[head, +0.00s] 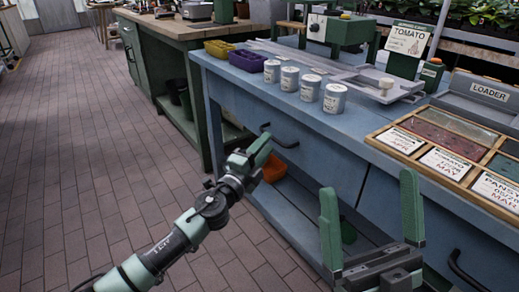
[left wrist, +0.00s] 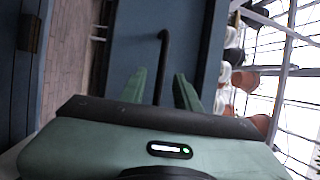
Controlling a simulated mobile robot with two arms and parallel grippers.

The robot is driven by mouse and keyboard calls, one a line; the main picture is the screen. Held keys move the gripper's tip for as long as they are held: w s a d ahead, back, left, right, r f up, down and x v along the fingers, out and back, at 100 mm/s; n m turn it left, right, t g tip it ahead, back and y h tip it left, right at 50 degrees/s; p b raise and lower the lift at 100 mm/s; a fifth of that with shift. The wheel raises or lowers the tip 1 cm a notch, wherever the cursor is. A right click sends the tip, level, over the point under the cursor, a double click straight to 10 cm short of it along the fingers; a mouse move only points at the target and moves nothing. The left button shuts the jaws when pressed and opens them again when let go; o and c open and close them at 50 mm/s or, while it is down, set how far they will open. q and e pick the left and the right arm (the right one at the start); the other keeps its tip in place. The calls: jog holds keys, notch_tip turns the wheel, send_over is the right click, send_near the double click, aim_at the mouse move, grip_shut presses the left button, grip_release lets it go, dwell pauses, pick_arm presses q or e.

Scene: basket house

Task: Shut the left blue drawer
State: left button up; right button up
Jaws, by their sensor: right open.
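The left blue drawer (head: 325,160) is in the front of the blue bench, with a dark bar handle (head: 280,138). I cannot tell how far the drawer stands out. My left gripper (head: 262,150) is at the drawer front, just below and left of the handle in the head view. In the left wrist view, the two green fingers (left wrist: 160,92) are apart, with the black handle (left wrist: 163,50) showing between and beyond them. Contact cannot be told. My right gripper (head: 370,225) is open and empty in front of the bench, toward the right.
White labelled cans (head: 310,88) stand on the bench top (head: 355,118). A wooden seed tray (head: 445,140) lies to the right. Another drawer handle (head: 464,270) shows at lower right. An orange pot (head: 274,168) is under the bench. The brick floor (head: 90,150) at left is clear.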

pick_arm(q)
jog(key=shift+v, duration=1.75)
pick_arm(e)
jog(key=shift+w+a+f+g+h, duration=0.15)
jog(key=shift+w+f+g, duration=0.35)
jog(key=shift+w, duration=0.25)
jog(key=shift+w+a+f+g+h, duration=0.15)
jog(key=shift+w+f+g, duration=0.35)
jog(key=shift+w, duration=0.25)
